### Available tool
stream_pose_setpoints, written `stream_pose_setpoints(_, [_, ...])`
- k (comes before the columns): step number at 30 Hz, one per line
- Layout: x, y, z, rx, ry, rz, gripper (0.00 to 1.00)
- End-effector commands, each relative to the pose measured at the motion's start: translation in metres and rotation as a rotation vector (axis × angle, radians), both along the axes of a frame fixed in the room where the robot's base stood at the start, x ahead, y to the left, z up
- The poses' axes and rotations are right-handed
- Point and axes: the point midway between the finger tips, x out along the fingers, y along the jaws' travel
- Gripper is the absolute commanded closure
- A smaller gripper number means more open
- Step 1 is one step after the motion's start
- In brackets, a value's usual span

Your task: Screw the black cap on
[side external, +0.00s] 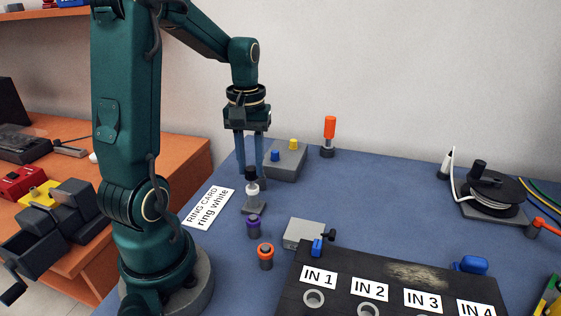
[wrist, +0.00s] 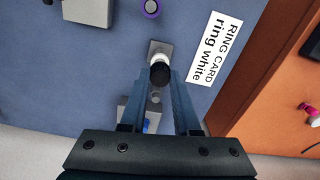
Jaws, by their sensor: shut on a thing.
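The black cap (side external: 251,172) sits at the top of a small white-necked post (side external: 252,190) on a grey base (side external: 254,206). In the wrist view the black cap (wrist: 160,75) lies between my fingertips, with the white part (wrist: 159,57) showing beside it. My gripper (side external: 252,169) points straight down with its blue fingers on either side of the cap, shut on it. The cap looks upright and in line with the post. I cannot tell how far it is threaded on.
A white ring card (side external: 209,208) lies left of the post. A purple-topped piece (side external: 254,226) and an orange-ringed piece (side external: 265,256) stand in front. A grey box with blue and yellow buttons (side external: 285,160) is close behind. A black panel (side external: 390,280) fills the front right.

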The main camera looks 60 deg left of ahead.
Motion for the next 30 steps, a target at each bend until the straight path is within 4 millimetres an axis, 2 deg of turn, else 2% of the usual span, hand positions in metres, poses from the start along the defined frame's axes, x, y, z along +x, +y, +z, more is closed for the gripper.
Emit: stream_pose_setpoints(30, [0.0, 0.0, -0.023, -0.001, 0.001, -0.006, 1.0])
